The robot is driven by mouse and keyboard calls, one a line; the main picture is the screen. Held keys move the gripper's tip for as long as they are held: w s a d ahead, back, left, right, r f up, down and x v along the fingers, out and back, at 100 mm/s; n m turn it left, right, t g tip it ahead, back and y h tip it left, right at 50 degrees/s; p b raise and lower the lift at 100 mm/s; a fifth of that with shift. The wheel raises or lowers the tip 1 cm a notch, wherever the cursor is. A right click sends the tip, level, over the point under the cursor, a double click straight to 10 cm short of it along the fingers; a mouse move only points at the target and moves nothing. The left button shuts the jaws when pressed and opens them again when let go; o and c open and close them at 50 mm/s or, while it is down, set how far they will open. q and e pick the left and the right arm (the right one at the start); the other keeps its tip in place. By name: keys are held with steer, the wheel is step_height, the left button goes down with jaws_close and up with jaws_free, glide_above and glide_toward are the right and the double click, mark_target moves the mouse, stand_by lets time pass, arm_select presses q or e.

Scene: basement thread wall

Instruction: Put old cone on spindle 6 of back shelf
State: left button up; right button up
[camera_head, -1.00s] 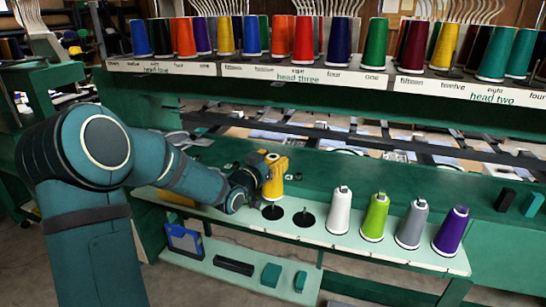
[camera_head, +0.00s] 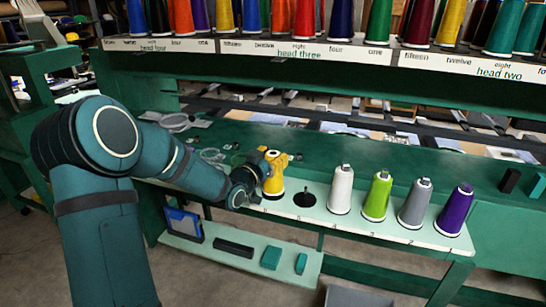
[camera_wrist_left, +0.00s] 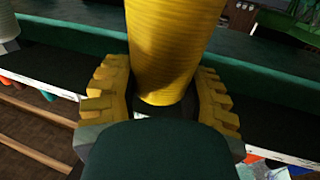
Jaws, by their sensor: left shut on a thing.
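A yellow cone (camera_head: 272,184) is between the yellow fingers of my left gripper (camera_head: 277,165), which is shut on it. In the left wrist view the cone (camera_wrist_left: 172,50) stands between both fingers of the left gripper (camera_wrist_left: 160,100). In the head view its base is at the pale shelf, over the spot left of a bare dark spindle (camera_head: 304,198); whether it rests there or hovers just above, I cannot tell. The cone hides any spindle under it. My right gripper is not in view.
White (camera_head: 341,190), lime (camera_head: 376,196), grey (camera_head: 414,204) and purple (camera_head: 454,211) cones stand in a row to the right on the pale shelf. An upper rack (camera_head: 300,47) holds many coloured cones. A lower shelf (camera_head: 200,246) carries a blue case and dark blocks.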

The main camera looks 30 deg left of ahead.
arm_select(q)
steer(key=shift+b, duration=0.35)
stand_by(0.5)
steer(key=o, duration=1.3)
steer(key=s, duration=1.2)
steer(key=shift+a, duration=0.1)
steer(key=shift+f, duration=0.1)
